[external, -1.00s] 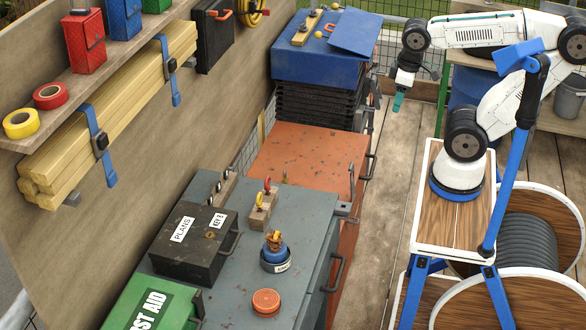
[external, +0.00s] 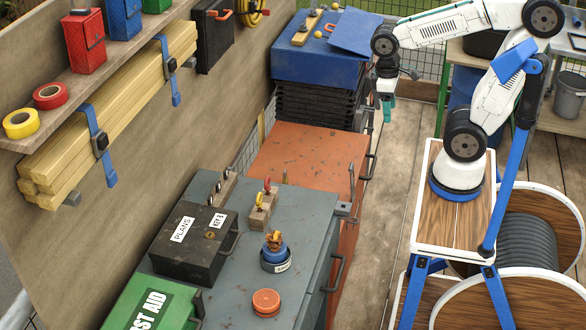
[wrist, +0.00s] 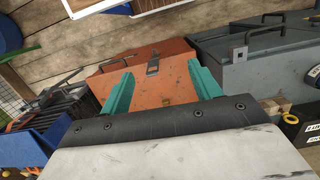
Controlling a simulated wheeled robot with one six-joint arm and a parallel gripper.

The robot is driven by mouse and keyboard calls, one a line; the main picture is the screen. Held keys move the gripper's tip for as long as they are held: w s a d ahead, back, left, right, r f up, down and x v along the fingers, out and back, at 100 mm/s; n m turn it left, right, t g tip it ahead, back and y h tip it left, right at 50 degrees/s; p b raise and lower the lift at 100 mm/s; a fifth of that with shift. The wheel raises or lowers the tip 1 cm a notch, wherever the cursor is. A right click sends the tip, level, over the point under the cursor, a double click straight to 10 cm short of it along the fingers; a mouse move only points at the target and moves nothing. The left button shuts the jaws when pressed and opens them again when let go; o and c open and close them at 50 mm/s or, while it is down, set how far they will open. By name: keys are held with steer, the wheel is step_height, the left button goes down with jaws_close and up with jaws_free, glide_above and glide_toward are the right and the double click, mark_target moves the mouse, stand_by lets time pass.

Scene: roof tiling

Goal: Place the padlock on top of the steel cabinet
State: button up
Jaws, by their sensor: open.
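My gripper (external: 387,110) hangs in the air beside the far right end of the rust-orange cabinet, jaws apart and empty. In the wrist view its two teal fingers (wrist: 162,82) frame the orange cabinet top (wrist: 135,115). A grey steel cabinet (external: 228,298) stands at the near end of the orange cabinet (external: 310,150); it also shows in the wrist view (wrist: 265,72). A small brass-yellow piece (external: 284,178) is on the orange cabinet; I cannot tell whether it is the padlock. A wooden block (external: 262,212) with small red and yellow pieces stands on the grey cabinet.
The grey top also carries a black plans box (external: 190,250), a blue pot (external: 275,260), an orange round tin (external: 266,302) and a green first aid box (external: 150,305). A blue-covered stack (external: 320,65) stands at the far end. The orange top is mostly clear.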

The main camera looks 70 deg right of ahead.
steer(key=w+d+f+g, duration=0.2)
steer(key=w+d+f, duration=0.1)
steer(key=w+f, duration=1.05)
steer(key=t, duration=0.3)
glide_above(283, 180)
steer(key=shift+m, duration=0.3)
step_height(283, 180, down, 18)
steer(key=shift+s+d+r, duration=0.1)
steer(key=shift+d+r, duration=0.05)
steer(key=shift+r, duration=0.1)
steer(key=shift+f, duration=0.2)
step_height(283, 180, down, 7)
steer(key=shift+f, duration=0.15)
steer(key=c, duration=1.2)
steer(key=shift+c, duration=0.2)
